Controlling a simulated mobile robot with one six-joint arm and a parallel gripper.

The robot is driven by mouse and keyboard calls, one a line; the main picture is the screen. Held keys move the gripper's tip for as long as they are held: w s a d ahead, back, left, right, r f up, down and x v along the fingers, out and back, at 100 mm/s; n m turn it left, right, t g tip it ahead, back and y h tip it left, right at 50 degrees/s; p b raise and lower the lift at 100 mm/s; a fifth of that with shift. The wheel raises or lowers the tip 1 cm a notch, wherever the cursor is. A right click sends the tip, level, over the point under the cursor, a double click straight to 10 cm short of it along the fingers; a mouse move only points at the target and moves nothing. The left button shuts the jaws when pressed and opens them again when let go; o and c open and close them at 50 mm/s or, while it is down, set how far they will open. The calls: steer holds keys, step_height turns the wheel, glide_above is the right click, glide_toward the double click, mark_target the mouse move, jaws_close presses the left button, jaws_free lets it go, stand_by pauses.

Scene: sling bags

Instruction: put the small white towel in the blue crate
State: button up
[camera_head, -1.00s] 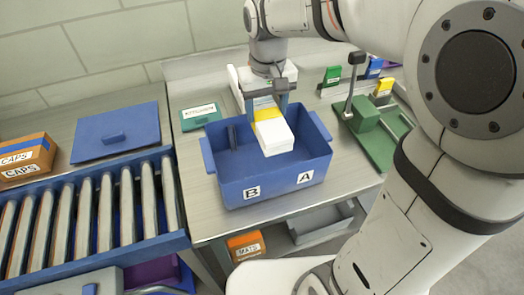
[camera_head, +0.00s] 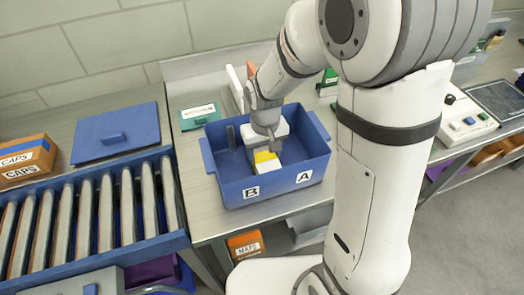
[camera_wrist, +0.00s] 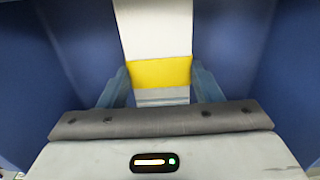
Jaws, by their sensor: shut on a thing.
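The blue crate (camera_head: 221,181), with labels B and A on its front, stands on the metal bench. The small white towel (camera_head: 268,170) with a yellow band is inside the crate's walls, below my gripper (camera_head: 266,151). In the wrist view the towel (camera_wrist: 155,30) extends away from between the fingers of my gripper (camera_wrist: 158,88), with blue crate walls on both sides. My gripper is shut on the towel and points down into the crate. Whether the towel touches the crate floor cannot be told.
A blue lid (camera_head: 116,135) lies on the left bench behind a roller conveyor (camera_head: 85,210). An orange CAPS box (camera_head: 25,160) stands at far left. A teal labelled box (camera_head: 198,114) lies behind the crate. My arm covers much of the right bench.

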mark_target(264, 156)
steer(key=shift+f, duration=0.2)
steer(key=o, duration=1.1)
steer(key=shift+r, duration=0.1)
step_height(264, 156, up, 12)
steer(key=s+d+r+m+t, duration=0.2)
steer(key=s+d+m+t, duration=0.1)
steer(key=s+d, duration=0.9)
steer(key=shift+s+r+b, duration=0.2)
steer(key=shift+s+b, duration=0.1)
steer(key=shift+b, duration=0.05)
